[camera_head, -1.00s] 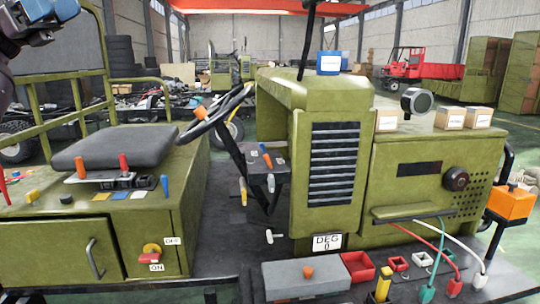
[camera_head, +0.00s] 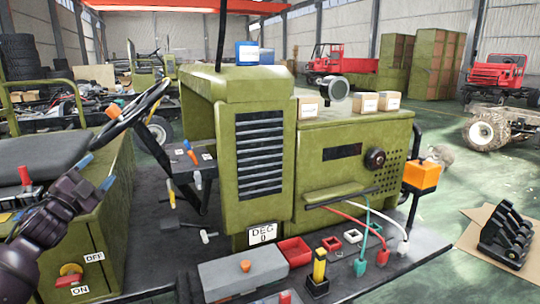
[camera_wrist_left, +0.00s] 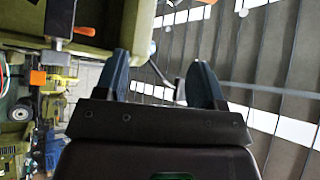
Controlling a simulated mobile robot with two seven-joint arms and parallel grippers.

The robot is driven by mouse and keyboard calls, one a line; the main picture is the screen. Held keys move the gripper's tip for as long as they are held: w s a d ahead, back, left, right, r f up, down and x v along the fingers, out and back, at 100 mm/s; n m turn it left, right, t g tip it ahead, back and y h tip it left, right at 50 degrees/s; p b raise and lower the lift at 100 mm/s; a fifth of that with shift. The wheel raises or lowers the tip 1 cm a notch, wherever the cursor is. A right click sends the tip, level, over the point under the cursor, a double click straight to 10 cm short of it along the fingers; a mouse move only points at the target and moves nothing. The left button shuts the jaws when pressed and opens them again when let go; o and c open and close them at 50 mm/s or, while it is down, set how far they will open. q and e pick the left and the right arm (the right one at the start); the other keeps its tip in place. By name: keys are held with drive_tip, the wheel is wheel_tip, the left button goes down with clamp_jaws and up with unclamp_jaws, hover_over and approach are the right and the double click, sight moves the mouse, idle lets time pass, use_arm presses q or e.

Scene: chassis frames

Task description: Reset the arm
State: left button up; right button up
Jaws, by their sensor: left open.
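My left gripper (camera_head: 96,173) is at the left of the head view, its two blue fingers spread apart with nothing between them. It is in front of the dark seat (camera_head: 38,157) of the green vehicle chassis (camera_head: 265,165). My dark left arm comes up from the lower left corner and hides part of the green seat box (camera_head: 92,225). In the left wrist view the gripper (camera_wrist_left: 162,75) is open and empty, with the hall's roof behind it. My right gripper is in neither view.
The steering wheel (camera_head: 132,112) is to the right of my left gripper. A red knob (camera_head: 70,273) with ON and OFF labels is on the seat box below. A grey box (camera_head: 243,270) and small red trays stand on the front deck.

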use_arm(q)
drive_tip(key=s+d+f+n+g+y+b, duration=0.1)
drive_tip(key=s+d+f+n+g, duration=0.2)
drive_tip(key=f, duration=0.6)
drive_tip(key=s+d+f+n+g+y, duration=0.1)
drive_tip(key=s+d+f+n, duration=0.3)
drive_tip(key=f, duration=0.6)
drive_tip(key=s+d+f+n+g+y+b, duration=0.15)
drive_tip(key=s+d+f, duration=0.25)
drive_tip(key=f, duration=0.5)
drive_tip(key=s+d+f+n+g, duration=0.2)
drive_tip(key=s+d+f, duration=0.2)
drive_tip(key=s+f, duration=0.5)
drive_tip(key=s+d+f+n+g+b, duration=0.1)
drive_tip(key=s+d+f+n+g, duration=0.2)
drive_tip(key=s+f, duration=0.6)
drive_tip(key=s+d, duration=0.1)
drive_tip(key=s, duration=0.4)
drive_tip(key=shift+d+f+g, duration=0.2)
drive_tip(key=shift+d+g, duration=0.1)
drive_tip(key=shift+g, duration=0.05)
